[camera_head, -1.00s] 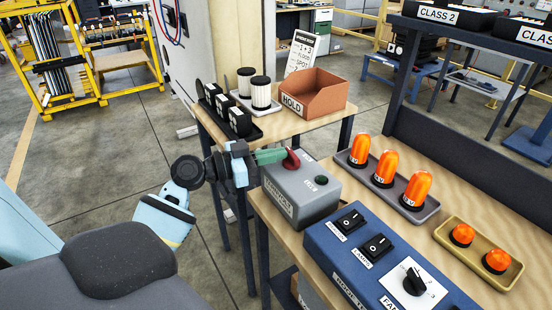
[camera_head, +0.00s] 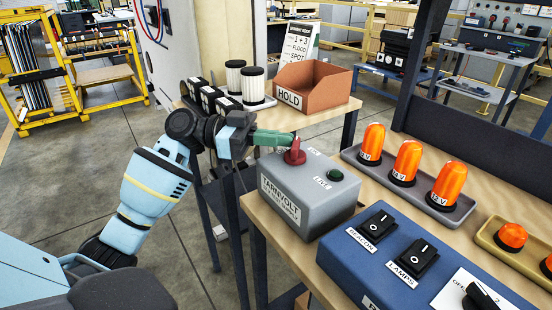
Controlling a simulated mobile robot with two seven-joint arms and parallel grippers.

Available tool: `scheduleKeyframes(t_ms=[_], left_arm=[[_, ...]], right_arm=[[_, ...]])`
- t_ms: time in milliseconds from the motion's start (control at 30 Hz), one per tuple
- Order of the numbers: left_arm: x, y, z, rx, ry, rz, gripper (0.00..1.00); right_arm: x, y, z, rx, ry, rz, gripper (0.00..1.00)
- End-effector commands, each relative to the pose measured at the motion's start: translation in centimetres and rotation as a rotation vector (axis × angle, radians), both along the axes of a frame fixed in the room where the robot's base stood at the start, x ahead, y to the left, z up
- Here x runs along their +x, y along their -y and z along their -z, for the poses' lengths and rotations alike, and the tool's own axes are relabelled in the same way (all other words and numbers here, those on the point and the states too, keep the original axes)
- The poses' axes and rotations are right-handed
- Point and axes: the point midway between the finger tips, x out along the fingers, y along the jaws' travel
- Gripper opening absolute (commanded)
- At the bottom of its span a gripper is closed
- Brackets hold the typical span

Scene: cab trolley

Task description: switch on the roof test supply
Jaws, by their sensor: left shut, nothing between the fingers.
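A grey supply box (camera_head: 310,205) with a front label ending in "SUPPLY" stands on the wooden bench. I cannot tell whether the green one is lit. My left gripper (camera_head: 288,138) is shut with nothing in it. My right gripper is not in view.
A blue switch panel (camera_head: 385,275) with black rockers stands in front of the grey box. A grey tray (camera_head: 450,214) of orange beacons is to the right. Behind are an orange HOLD bin (camera_head: 312,92), white-sided cylinders (camera_head: 252,85) and a sign (camera_head: 299,52).

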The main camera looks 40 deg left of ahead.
Motion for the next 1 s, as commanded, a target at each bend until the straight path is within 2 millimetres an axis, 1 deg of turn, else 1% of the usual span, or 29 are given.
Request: scheduleKeyframes(t_ms=[33,167,267,467,567,900,1000], left_arm=[[0.1,0.0,0.3,0.002,-0.001,-0.004,0.00],[0.3,0.1,0.2,0.001,0.000,-0.006,0.00],[0.3,0.1,0.0,0.001,0.000,-0.007,0.00],[0.2,-0.2,0.0,0.001,0.000,-0.009,0.00],[-0.2,-1.1,0.1,0.002,-0.001,-0.012,0.00],[-2.7,-5.6,0.2,0.000,-0.004,-0.010,0.00],[-3.1,-6.3,0.1,0.002,-0.003,-0.008,0.00]], right_arm=[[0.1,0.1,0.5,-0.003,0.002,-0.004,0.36],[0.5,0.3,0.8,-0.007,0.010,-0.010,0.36],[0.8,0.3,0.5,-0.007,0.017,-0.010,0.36],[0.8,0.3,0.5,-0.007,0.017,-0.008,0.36],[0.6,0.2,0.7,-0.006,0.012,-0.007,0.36],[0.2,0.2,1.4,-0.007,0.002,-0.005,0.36],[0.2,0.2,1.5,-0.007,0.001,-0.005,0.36]])
